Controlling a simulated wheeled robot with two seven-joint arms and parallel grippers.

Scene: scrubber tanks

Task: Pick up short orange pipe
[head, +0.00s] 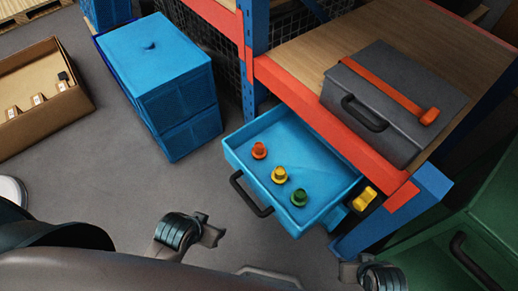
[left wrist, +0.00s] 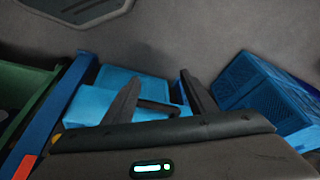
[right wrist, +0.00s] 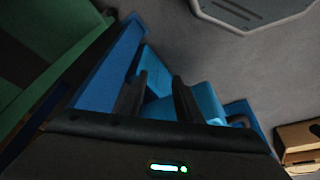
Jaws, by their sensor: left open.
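A short orange pipe (head: 259,150) stands in the open blue drawer (head: 232,158), near its left back side in the head view. A yellow pipe (head: 279,175) and a green pipe (head: 299,197) stand in a diagonal row with it. My left gripper (left wrist: 160,96) is open and empty in the left wrist view, with the blue drawer beyond its fingers. My right gripper (right wrist: 158,97) is open and empty in the right wrist view, with blue surfaces beyond it. Neither gripper touches a pipe. The pipes are not visible in the wrist views.
The drawer's black handle (head: 249,196) faces the open floor. A grey toolbox (head: 400,125) with an orange bar sits on the wooden shelf top. Stacked blue crates (head: 165,75) and a cardboard box (head: 40,110) stand to the left. A green cabinet (head: 470,225) stands right.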

